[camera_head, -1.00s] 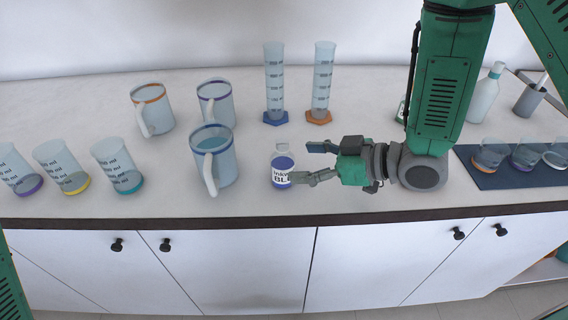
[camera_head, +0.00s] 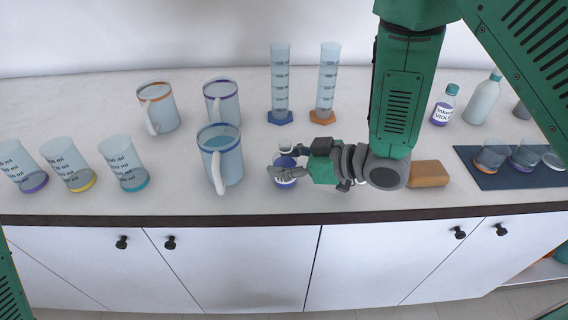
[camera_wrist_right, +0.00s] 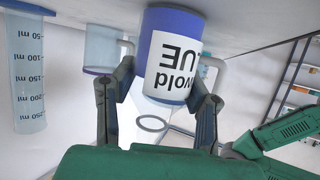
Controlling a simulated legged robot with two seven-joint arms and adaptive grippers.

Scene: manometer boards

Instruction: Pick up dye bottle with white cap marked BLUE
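The dye bottle (camera_head: 285,161) with a white cap stands upright on the counter, with blue liquid inside. In the right wrist view, the bottle (camera_wrist_right: 172,60) appears upside down, with a label ending in "UE". My right gripper (camera_head: 302,160) comes in from the right at the bottle. One finger crosses in front of the bottle in the head view and the other is behind, near the cap. In the wrist view the right gripper's fingertips (camera_wrist_right: 160,84) are apart, one toward each side of the bottle; I cannot tell if they touch. My left gripper is out of view.
Two graduated cylinders (camera_head: 280,85) stand behind. An orange sponge (camera_head: 428,173), a teal-capped violet dye bottle (camera_head: 443,106) and a dark mat (camera_head: 482,178) with beakers lie right. Several beakers (camera_head: 122,165) stand left.

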